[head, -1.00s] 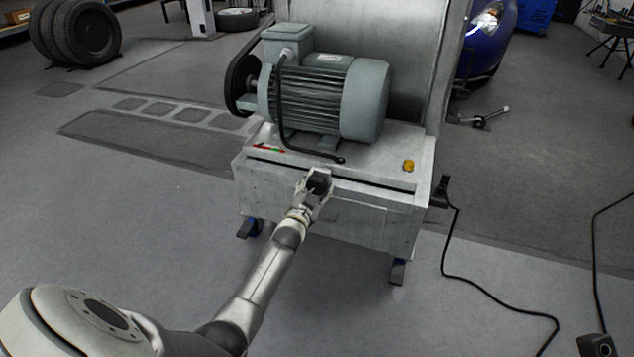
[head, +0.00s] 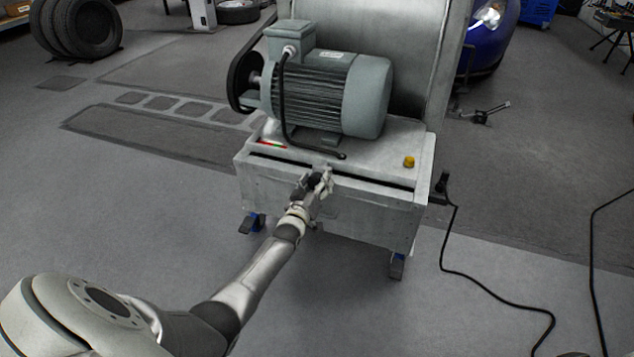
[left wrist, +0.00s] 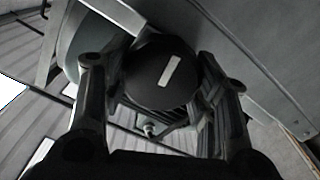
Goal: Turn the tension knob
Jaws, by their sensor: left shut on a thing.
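The tension knob (left wrist: 163,75) is a round black knob with a white bar mark across its face. It fills the middle of the left wrist view, between the two fingers of my left gripper (left wrist: 160,98), which is shut on it. In the head view my left gripper (head: 318,182) is at the front face of the grey dynamometer cabinet (head: 375,212), just below its top edge. The knob is hidden behind the gripper there. My right gripper shows in neither view.
A grey-green motor (head: 335,90) with a black cable stands on the cabinet top. A yellow button (head: 409,161) and a red-green strip (head: 272,145) lie near the front edge. A black power cord (head: 450,270) trails on the floor at right. The floor left of the cabinet is clear.

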